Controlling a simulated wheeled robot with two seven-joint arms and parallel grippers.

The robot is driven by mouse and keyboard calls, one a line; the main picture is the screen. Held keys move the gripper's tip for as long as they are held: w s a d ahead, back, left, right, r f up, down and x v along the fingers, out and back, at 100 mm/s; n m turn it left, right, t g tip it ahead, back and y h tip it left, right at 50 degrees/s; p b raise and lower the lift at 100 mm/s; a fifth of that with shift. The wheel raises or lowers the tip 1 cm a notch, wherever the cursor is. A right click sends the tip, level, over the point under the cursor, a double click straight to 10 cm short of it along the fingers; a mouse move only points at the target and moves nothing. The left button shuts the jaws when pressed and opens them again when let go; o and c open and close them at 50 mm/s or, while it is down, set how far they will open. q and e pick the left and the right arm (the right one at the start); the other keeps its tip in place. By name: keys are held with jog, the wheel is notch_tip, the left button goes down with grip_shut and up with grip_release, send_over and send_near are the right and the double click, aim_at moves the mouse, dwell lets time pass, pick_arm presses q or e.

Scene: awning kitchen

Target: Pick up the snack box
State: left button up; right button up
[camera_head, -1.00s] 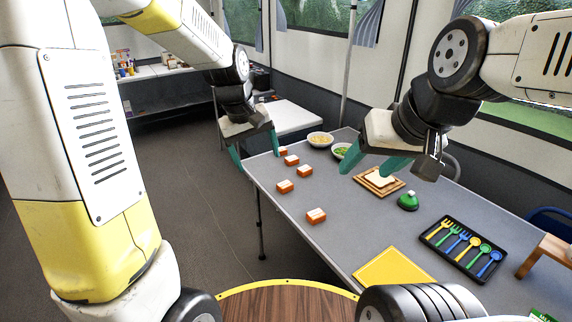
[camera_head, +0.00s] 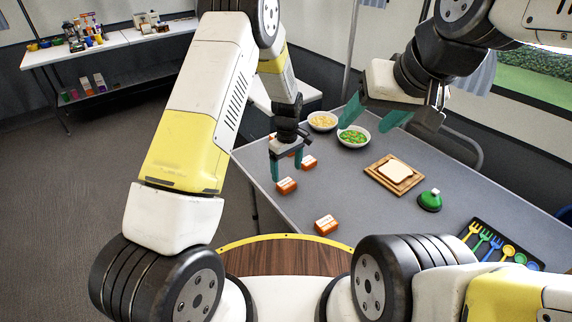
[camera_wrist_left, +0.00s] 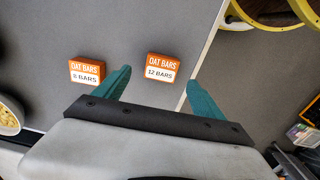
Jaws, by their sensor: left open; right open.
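Several orange-and-white snack boxes stand on the grey table (camera_head: 375,222). In the head view one box (camera_head: 286,186) is just below my left gripper (camera_head: 287,171), another box (camera_head: 309,162) is to its right, and a nearer box (camera_head: 326,225) is by the front edge. My left gripper is open and empty, pointing down. In the left wrist view a box marked "OAT BARS 12 BARS" (camera_wrist_left: 162,67) appears between the open fingers (camera_wrist_left: 157,82), apart from them. A box marked "OAT BARS" (camera_wrist_left: 87,71) lies left of the fingers. My right gripper (camera_head: 369,116) is open and empty over the table's back.
Two food bowls (camera_head: 354,137) stand at the back. A wooden board (camera_head: 402,182) with bread, a green domed object (camera_head: 430,201) and a black cutlery tray (camera_head: 482,240) lie to the right. The table's middle is clear.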

aim_at(286, 183)
pick_arm(q)
notch_tip(286, 183, down, 6)
jog(key=shift+a+r, duration=0.1)
jog(key=shift+r, duration=0.05)
jog(key=c, duration=1.5)
